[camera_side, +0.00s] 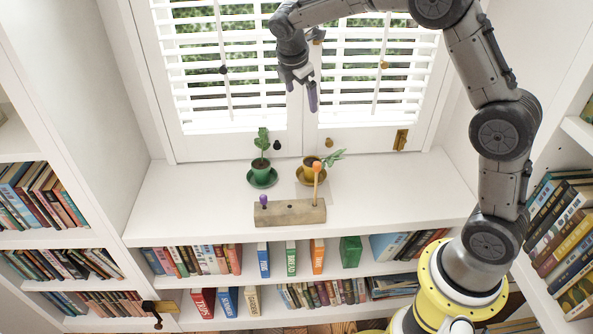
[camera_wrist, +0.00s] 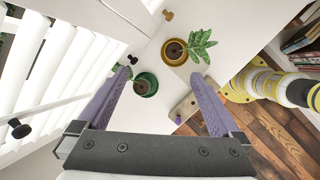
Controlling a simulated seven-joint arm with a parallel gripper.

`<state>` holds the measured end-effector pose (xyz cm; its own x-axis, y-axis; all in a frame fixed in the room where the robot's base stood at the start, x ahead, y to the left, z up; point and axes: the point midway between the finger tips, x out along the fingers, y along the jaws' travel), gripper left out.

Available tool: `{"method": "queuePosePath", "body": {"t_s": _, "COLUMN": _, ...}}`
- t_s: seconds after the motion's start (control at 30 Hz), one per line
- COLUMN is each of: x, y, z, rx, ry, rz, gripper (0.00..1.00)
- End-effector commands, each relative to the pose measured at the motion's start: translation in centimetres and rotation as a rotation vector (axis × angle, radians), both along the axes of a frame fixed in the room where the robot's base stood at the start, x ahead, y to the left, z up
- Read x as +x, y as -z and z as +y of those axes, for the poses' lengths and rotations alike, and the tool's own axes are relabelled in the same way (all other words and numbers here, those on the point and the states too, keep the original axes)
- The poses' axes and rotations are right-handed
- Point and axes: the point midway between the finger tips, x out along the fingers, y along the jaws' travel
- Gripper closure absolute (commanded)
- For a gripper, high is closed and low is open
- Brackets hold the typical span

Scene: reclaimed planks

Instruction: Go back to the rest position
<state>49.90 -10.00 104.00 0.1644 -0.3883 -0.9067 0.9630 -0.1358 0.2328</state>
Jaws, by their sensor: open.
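My gripper (camera_side: 313,92) hangs high in front of the window shutters, well above the white shelf top. Its two purple fingers also show in the wrist view (camera_wrist: 161,84), spread apart with nothing between them. Below it on the shelf top stand a green pot (camera_side: 260,165) with a leafy plant on a green saucer and a yellow pot (camera_side: 312,168) with a plant leaning right. In front of them lies a wooden block (camera_side: 283,213) with a short purple-topped peg (camera_side: 263,200) at its left and a taller orange-topped peg (camera_side: 317,172) at its right.
White slatted shutters (camera_side: 214,61) stand close behind my gripper, with dark and brass knobs. Shelves of books (camera_side: 192,260) run below the white top (camera_side: 180,201) and along both sides. The top is clear left and right of the pots.

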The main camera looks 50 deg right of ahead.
Motion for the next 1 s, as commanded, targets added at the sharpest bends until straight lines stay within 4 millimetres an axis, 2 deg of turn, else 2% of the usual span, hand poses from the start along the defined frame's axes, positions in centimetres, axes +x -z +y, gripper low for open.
{"method": "queuePosePath", "body": {"t_s": 0.03, "x": -1.5, "y": -2.6, "z": 0.5, "rx": 0.017, "ry": 0.017, "rz": -0.049, "gripper": 0.0}}
{"method": "queuePosePath", "body": {"t_s": 0.2, "x": -7.1, "y": -8.5, "z": 2.1, "rx": 0.098, "ry": 0.115, "rz": -0.191, "gripper": 0.0}}
{"method": "queuePosePath", "body": {"t_s": 0.33, "x": -12.3, "y": -11.5, "z": 3.4, "rx": 0.183, "ry": 0.22, "rz": -0.3, "gripper": 0.0}}
{"method": "queuePosePath", "body": {"t_s": 0.47, "x": -17.7, "y": -13.0, "z": 4.7, "rx": 0.289, "ry": 0.348, "rz": -0.403, "gripper": 0.0}}
{"method": "queuePosePath", "body": {"t_s": 0.6, "x": -23.6, "y": -12.7, "z": 6.2, "rx": 0.42, "ry": 0.51, "rz": -0.491, "gripper": 0.0}}
{"method": "queuePosePath", "body": {"t_s": 0.67, "x": -25.8, "y": -12.1, "z": 6.9, "rx": 0.479, "ry": 0.585, "rz": -0.522, "gripper": 0.0}}
{"method": "queuePosePath", "body": {"t_s": 0.8, "x": -30.3, "y": -9.7, "z": 8.3, "rx": 0.616, "ry": 0.782, "rz": -0.563, "gripper": 0.0}}
{"method": "queuePosePath", "body": {"t_s": 0.9, "x": -32.5, "y": -7.4, "z": 9.2, "rx": 0.696, "ry": 0.939, "rz": -0.561, "gripper": 0.0}}
{"method": "queuePosePath", "body": {"t_s": 1.0, "x": -33.5, "y": -5.4, "z": 9.8, "rx": 0.737, "ry": 1.083, "rz": -0.531, "gripper": 0.0}}
